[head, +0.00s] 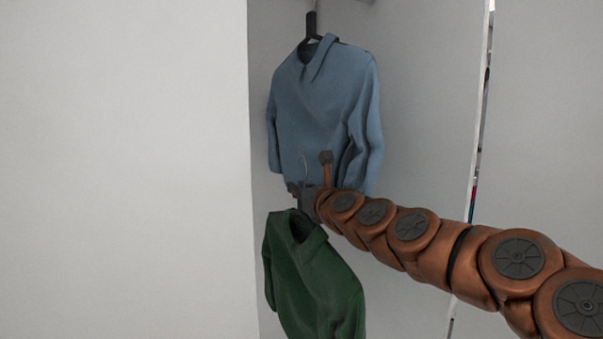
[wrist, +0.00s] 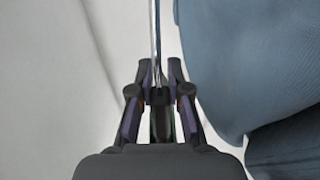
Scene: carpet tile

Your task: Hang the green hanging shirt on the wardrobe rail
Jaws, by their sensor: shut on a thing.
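The green shirt (head: 314,280) hangs below my gripper (head: 303,193) in the head view, with its lower edge cut off by the frame. My gripper is shut on its hanger near the neck, and the thin metal hook (head: 305,168) sticks up above the fingers. In the wrist view my gripper (wrist: 159,92) closes around the hanger, and the hook shaft (wrist: 156,40) runs up between the fingers. The wardrobe rail (head: 311,6) is barely in view at the top of the head view, mostly cut off.
A blue shirt (head: 325,105) hangs on a dark hanger (head: 313,26) just above and behind my gripper. It fills the right of the wrist view (wrist: 250,60). A pale wardrobe panel (head: 125,170) stands at the left, and a panel edge (head: 478,120) at the right.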

